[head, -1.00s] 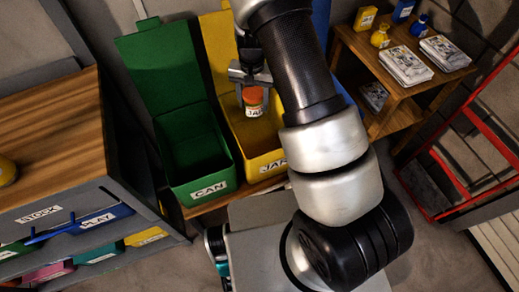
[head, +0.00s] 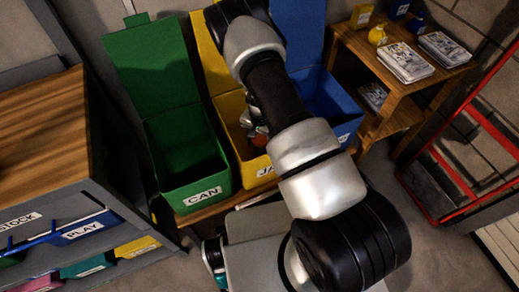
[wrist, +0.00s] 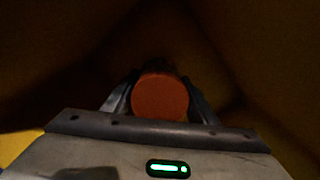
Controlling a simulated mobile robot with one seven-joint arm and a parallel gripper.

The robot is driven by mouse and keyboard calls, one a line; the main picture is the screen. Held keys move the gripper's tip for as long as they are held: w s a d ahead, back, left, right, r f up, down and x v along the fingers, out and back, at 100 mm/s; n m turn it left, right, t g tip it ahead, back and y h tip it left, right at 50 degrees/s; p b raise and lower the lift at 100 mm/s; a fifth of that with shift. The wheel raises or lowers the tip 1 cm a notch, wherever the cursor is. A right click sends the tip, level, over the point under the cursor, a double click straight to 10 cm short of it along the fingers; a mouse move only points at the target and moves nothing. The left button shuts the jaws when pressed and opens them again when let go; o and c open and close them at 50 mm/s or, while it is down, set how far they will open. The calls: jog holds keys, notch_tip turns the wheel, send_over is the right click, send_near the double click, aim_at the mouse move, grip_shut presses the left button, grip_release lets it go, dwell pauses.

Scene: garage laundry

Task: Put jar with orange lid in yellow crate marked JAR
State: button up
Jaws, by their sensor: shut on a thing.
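The jar with the orange lid (wrist: 160,97) is between the fingers of my gripper (wrist: 158,100) in the wrist view, lid facing the camera. My gripper is shut on it. In the head view a small orange part of the jar (head: 261,138) shows beside my arm, low in the yellow crate (head: 228,112) marked JAR. The crate's dark inner walls surround the gripper in the wrist view. My arm hides most of the jar, the gripper and part of the crate's label. I cannot tell whether the jar touches the crate's floor.
An open green crate (head: 186,155) marked CAN stands left of the yellow one, and a blue crate (head: 335,105) stands right. A wood-topped cabinet (head: 45,125) is at the left.

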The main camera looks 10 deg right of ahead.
aim_at(260, 149)
jog(key=shift+f+b, duration=0.35)
jog(key=shift+f, duration=1.35)
jog(key=shift+f+b, duration=0.45)
jog(key=o, duration=1.2)
jog(key=shift+r, duration=0.1)
jog(key=shift+c, duration=0.2)
